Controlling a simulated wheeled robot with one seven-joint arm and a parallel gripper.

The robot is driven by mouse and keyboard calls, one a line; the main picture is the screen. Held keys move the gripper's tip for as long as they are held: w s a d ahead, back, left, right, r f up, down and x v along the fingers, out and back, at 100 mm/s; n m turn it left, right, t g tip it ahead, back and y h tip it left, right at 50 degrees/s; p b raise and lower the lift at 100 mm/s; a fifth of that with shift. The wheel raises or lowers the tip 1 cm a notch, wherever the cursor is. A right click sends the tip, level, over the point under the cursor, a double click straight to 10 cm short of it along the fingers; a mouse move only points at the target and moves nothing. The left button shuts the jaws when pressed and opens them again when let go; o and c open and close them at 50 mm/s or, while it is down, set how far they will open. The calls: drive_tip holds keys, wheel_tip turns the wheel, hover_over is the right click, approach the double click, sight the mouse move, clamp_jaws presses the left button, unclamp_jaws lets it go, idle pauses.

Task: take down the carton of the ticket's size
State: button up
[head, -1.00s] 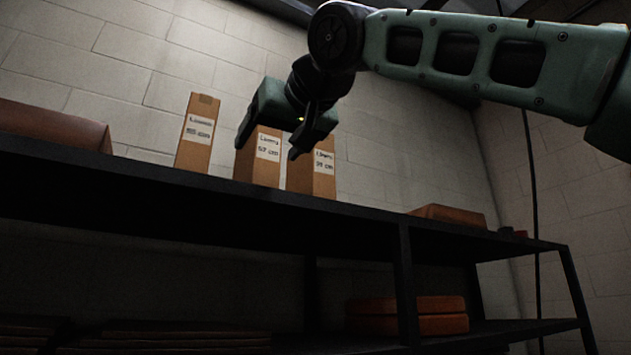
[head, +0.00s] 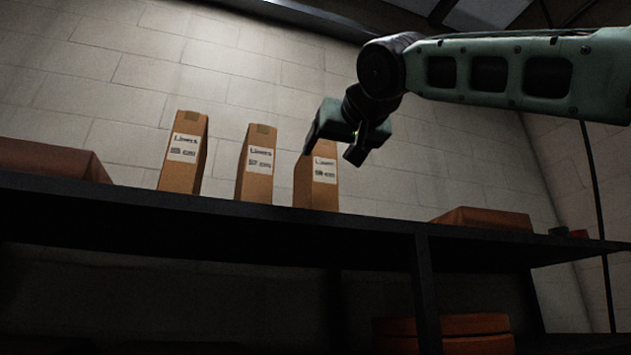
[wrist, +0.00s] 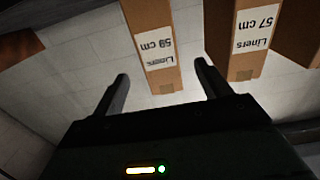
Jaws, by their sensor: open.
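Three tall brown cartons labelled "Liners" stand upright in a row on the top shelf: a left one (head: 183,178) whose number is blurred in the head view, a middle one (head: 257,190), and a right one (head: 303,190). The wrist view, upside down, shows a "59 cm" carton (wrist: 148,20) and a "57 cm" carton (wrist: 242,62); part of a third is at its right edge. My gripper (head: 331,156) is open and empty, over the upper part of the right carton in the head view. In the wrist view, the 59 cm carton's end shows between the fingers (wrist: 162,72). No ticket is in view.
The dark shelf (head: 380,230) runs across the head view. A reddish-brown box (head: 50,160) lies at its left, another low box (head: 480,218) to the right. Small items (head: 568,233) sit near the right end. Gaps separate the cartons.

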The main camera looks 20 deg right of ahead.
sight(325, 162)
drive_tip(key=w+p, duration=0.2)
drive_tip(key=w, duration=0.3)
drive_tip(key=shift+w, duration=0.3)
drive_tip(key=w+p, duration=0.3)
drive_tip(key=shift+w+r, duration=0.3)
drive_tip(key=shift+w, duration=0.1)
drive_tip(key=shift+w+d+f+p, duration=0.1)
drive_tip(key=shift+w+f+p, duration=0.1)
drive_tip(key=shift+w+p, duration=0.35)
drive_tip(key=c, duration=1.2)
